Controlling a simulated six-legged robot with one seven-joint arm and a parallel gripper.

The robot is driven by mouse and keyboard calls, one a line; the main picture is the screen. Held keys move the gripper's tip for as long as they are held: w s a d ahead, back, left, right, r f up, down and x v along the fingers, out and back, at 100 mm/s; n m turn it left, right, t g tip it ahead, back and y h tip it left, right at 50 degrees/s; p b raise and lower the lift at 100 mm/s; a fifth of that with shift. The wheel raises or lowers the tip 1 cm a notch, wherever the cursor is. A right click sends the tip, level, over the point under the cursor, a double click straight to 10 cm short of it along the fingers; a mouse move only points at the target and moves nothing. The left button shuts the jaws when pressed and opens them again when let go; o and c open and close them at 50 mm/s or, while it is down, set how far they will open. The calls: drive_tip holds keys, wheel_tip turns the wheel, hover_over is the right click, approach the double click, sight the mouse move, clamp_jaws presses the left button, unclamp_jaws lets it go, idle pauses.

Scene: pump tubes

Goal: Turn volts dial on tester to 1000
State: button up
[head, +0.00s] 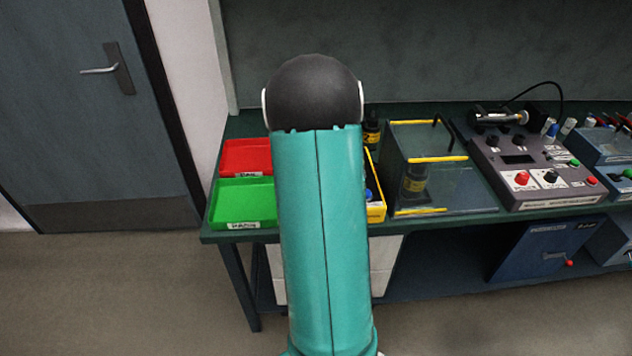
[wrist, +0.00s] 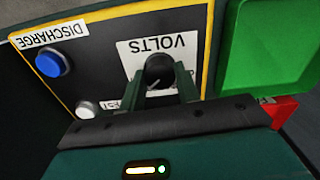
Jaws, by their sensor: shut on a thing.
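The tester (wrist: 100,40) fills the upper part of the wrist view, a dark panel with a yellow edge, and appears upside down. Its black volts dial (wrist: 158,70) sits on a white label reading VOLTS. My gripper (wrist: 160,92) is at the dial, its two green fingers on either side of it and shut on it. The dial's scale numbers are mostly hidden by the fingers, so the setting cannot be read. In the head view my arm covers most of the tester; only a strip of its yellow-edged side (head: 376,212) shows.
A blue DISCHARGE button (wrist: 51,62) and a white button (wrist: 87,109) are on the same panel. A green tray (head: 245,203) and a red tray (head: 246,157) stand left of my arm. A clear box with yellow edges (head: 428,159) stands to the right.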

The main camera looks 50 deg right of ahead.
drive_tip(key=shift+m, duration=1.6)
drive_tip(key=o, duration=1)
wheel_tip(320, 180, up, 14)
drive_tip(key=shift+f, duration=0.1)
